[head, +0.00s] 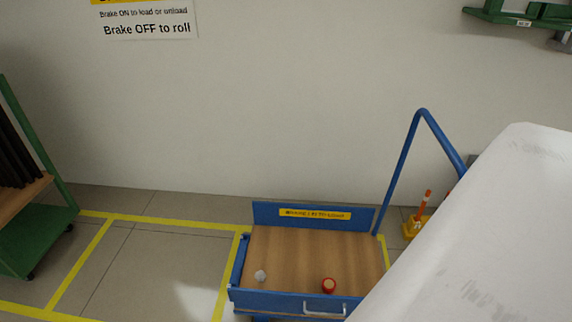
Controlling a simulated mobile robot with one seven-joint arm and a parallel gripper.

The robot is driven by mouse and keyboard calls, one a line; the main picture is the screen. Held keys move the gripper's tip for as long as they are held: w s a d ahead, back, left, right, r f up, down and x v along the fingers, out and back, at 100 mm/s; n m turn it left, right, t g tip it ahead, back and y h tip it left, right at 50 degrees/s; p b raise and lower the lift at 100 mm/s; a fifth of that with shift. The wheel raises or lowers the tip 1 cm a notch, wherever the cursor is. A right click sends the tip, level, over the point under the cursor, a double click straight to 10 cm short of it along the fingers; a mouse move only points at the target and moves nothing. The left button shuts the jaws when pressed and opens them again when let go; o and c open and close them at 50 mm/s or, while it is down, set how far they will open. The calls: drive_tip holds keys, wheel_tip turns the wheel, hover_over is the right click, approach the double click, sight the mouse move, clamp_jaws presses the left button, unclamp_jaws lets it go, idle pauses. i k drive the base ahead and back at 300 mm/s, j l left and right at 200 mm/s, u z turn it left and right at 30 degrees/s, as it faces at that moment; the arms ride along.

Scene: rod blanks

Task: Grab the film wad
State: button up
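A small whitish-grey lump, which looks like the film wad (261,276), lies on the wooden deck of a blue cart (260,294), near its front left corner. It is too small to make out its surface in detail. My gripper is not in view. A large white shape fills the lower right and looks like part of my arm; it hides the right side of the cart.
A red ring-shaped item (329,286) lies on the deck right of the lump. The cart has low blue edges and a tall blue handle (404,160). A green rack (40,235) stands left. Yellow-lined floor (150,265) between them is clear.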

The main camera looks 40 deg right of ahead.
sight(260, 275)
drive_tip(key=i+z, duration=0.15)
drive_tip(key=z, duration=0.25)
drive_tip(key=i+z, duration=0.1)
drive_tip(key=z, duration=0.35)
drive_tip(key=i+j+z, duration=0.1)
drive_tip(key=z, duration=0.3)
drive_tip(key=i+j+z, duration=0.15)
drive_tip(key=z, duration=0.3)
drive_tip(key=i+j+z, duration=0.25)
drive_tip(key=z, duration=0.2)
drive_tip(key=i+j+z, duration=0.25)
drive_tip(key=z, duration=0.2)
